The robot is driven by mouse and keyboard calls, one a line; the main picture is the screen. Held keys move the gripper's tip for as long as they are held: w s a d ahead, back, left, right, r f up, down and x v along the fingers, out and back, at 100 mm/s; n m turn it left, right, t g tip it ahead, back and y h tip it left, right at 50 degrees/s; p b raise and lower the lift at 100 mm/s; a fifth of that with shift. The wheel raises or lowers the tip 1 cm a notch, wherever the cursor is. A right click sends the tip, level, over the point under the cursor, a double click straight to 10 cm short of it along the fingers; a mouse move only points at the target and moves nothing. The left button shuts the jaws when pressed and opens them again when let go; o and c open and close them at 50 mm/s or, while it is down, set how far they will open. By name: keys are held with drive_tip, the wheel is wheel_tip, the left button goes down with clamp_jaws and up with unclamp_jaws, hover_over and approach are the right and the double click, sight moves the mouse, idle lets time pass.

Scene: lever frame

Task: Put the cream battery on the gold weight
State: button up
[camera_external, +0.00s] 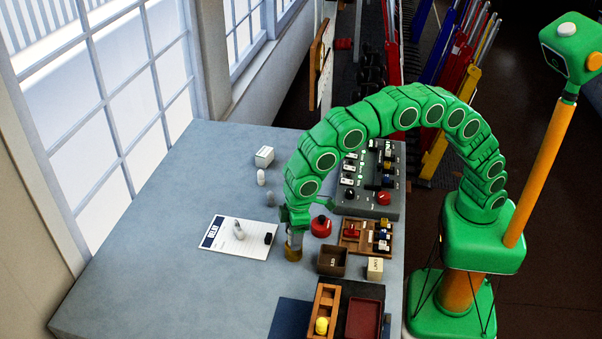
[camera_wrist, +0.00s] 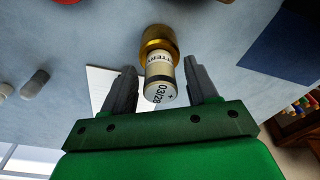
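The cream battery (camera_wrist: 160,78) stands with its base on the gold weight (camera_wrist: 157,38), seen end-on in the wrist view. In the camera_external view the battery (camera_external: 294,239) shows as a small pale piece under my gripper, on top of the gold weight (camera_external: 293,254). My gripper (camera_wrist: 161,66) is open, with one finger on each side of the battery and a visible gap at both sides. In the camera_external view my gripper (camera_external: 294,226) points down over the weight, and its fingers are hard to make out.
A paper sheet (camera_external: 220,244) with small objects lies left of the weight. A red-topped item (camera_external: 320,227), a brown open box (camera_external: 332,261) and a wooden tray (camera_external: 352,246) stand close on the right. A control panel (camera_external: 350,209) stands behind. The table's left is clear.

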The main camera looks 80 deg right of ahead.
wheel_tip(320, 180, up, 12)
drive_tip(key=s, duration=0.1)
drive_tip(key=shift+s+d, duration=0.15)
drive_tip(key=shift+d, duration=0.15)
idle(0.5)
drive_tip(key=shift+d+r, duration=0.1)
